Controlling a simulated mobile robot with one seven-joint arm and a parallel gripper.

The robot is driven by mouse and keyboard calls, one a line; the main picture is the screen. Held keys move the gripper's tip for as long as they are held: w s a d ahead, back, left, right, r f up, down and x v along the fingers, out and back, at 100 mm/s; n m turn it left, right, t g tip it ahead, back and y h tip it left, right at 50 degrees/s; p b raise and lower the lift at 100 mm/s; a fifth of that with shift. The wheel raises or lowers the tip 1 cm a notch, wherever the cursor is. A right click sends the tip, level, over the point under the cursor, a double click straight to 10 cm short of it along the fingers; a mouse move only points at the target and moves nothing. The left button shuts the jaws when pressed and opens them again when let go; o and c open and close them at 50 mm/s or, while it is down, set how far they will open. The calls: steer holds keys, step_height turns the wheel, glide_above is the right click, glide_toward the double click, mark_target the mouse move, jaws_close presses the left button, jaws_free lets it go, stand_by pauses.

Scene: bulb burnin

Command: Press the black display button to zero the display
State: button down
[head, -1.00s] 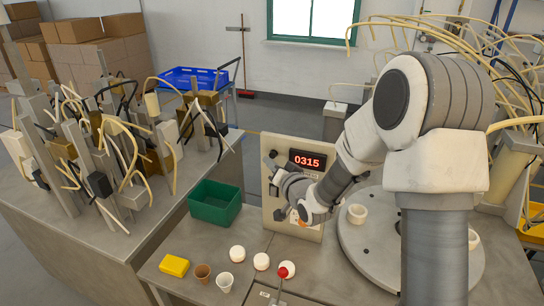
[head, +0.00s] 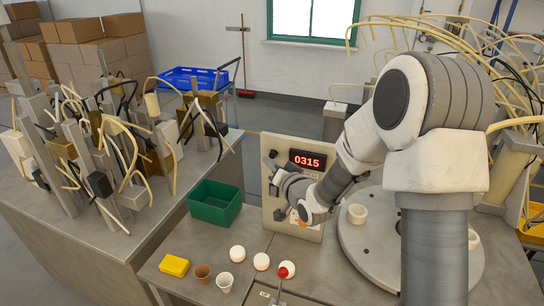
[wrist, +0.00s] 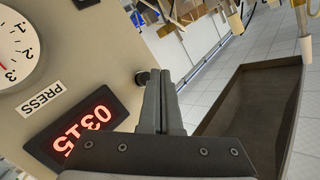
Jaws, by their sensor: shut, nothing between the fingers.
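The display (head: 307,160) on the grey panel (head: 311,232) reads 0315 in red. It shows upside down in the wrist view (wrist: 83,132). A black round button (wrist: 142,78) stands out from the panel beside the display, near the panel's edge. In the head view a black knob (head: 272,154) shows left of the display. My gripper (wrist: 164,68) is shut and empty, its tips close beside the black button in the wrist view. I cannot tell whether they touch it. In the head view my wrist covers part of the panel's lower left.
A dial (wrist: 12,45) and a PRESS label (wrist: 40,98) are on the panel. A green bin (head: 214,203) stands left of it. A round plate (head: 375,245) is at right. A red-topped lever (head: 283,271), white pieces, cups (head: 225,282) and a yellow block (head: 174,265) are in front.

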steer(key=shift+w, duration=0.15)
steer(key=shift+w+d+b, duration=0.1)
steer(key=shift+w+b, duration=0.2)
steer(key=shift+b, duration=0.05)
steer(key=shift+w+d, duration=0.2)
steer(key=shift+w, duration=0.25)
stand_by(0.7)
steer(key=shift+s+b, duration=0.15)
steer(key=shift+b, duration=0.15)
steer(key=shift+s+a+b, duration=0.3)
steer(key=shift+s+b, duration=0.05)
steer(key=shift+s, duration=0.4)
steer(key=shift+s+a+b, duration=0.3)
steer(key=shift+s, duration=0.5)
steer(key=shift+s+a+b, duration=0.25)
steer(key=shift+s+b, duration=0.1)
steer(key=shift+s, duration=0.4)
steer(key=shift+s+a+b, duration=0.3)
steer(key=shift+s, duration=0.5)
